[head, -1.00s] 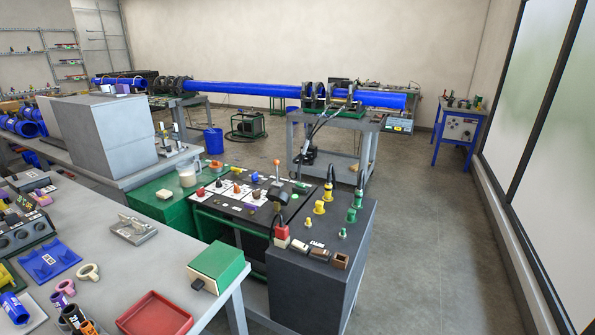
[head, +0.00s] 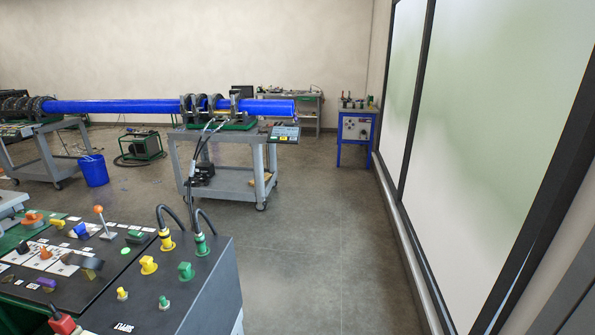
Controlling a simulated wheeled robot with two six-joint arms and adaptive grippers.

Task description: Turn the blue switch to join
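A small blue knob (head: 82,230) stands on the black control panel (head: 120,262) at the lower left. Its pointing direction and markings are too small to read, and I cannot tell for sure that it is the task's switch. The fusion cart (head: 225,180) is a grey wheeled table further back in the middle, with dark clamps (head: 198,107) around a long blue pipe (head: 120,107). A small control box (head: 285,133) with a screen is at the cart's right end. Neither of my grippers shows in the head view.
The panel also carries an orange-topped lever (head: 99,209), yellow and green connectors with black cables, and several other knobs. A blue bucket (head: 94,171) stands on the floor left of the cart. A blue table (head: 356,138) is at the back right. The grey floor (head: 310,240) ahead is clear.

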